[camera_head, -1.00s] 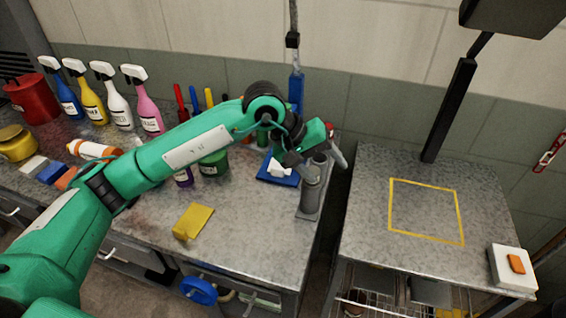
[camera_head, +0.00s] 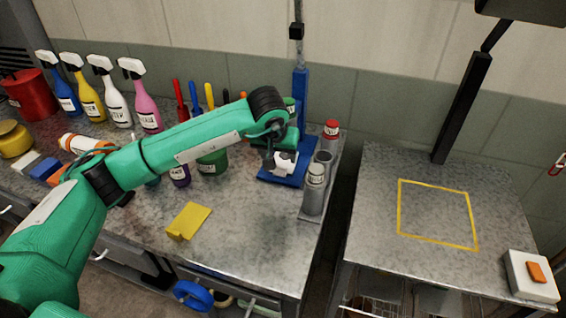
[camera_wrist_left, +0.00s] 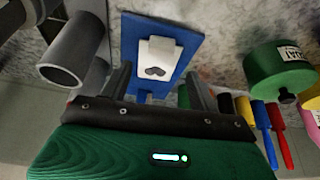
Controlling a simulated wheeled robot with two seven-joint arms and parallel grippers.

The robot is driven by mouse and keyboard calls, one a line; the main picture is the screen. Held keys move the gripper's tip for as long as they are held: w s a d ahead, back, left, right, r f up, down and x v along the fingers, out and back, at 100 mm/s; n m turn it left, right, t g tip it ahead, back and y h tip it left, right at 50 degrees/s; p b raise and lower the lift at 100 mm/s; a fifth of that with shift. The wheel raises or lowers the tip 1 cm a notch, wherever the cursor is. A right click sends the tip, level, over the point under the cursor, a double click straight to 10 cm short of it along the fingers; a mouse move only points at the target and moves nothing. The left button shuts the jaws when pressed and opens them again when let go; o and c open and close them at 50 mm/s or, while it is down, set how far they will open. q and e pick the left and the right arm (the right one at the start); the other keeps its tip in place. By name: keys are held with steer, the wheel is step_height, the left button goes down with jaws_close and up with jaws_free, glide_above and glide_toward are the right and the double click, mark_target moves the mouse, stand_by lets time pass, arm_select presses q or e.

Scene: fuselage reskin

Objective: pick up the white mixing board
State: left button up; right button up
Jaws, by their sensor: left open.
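A small white piece with a dark heart-shaped mark, which looks like the white mixing board (camera_head: 285,164), lies on a blue stand base (camera_head: 296,180) at the back of the bench. In the left wrist view the white board (camera_wrist_left: 157,62) lies flat on the blue plate (camera_wrist_left: 131,38). My left gripper (camera_head: 272,153) is over the stand, close to the board. Its fingers (camera_wrist_left: 158,82) are apart and straddle the near end of the board's outline, with nothing held between them. Whether they touch it I cannot tell. My right gripper is out of view.
Cylinders in a grey holder (camera_head: 313,190) stand just right of the stand, one with a red cap (camera_head: 331,130). A green container (camera_head: 213,162) stands left of it. A yellow piece (camera_head: 188,220) lies at the front. The right-hand table (camera_head: 375,200) is mostly clear.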

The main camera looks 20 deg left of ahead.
mark_target(280, 167)
arm_select(q)
steer(key=shift+f, duration=0.5)
steer(key=p+x, duration=0.2)
steer(key=x, duration=0.2)
steer(key=shift+s+f, duration=0.15)
steer(key=shift+f, duration=0.2)
steer(key=shift+c, duration=1.1)
steer(key=c, duration=0.9)
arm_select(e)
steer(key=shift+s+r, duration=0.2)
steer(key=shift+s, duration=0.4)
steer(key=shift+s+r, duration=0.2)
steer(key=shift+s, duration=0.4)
arm_select(q)
steer(key=shift+r, duration=0.2)
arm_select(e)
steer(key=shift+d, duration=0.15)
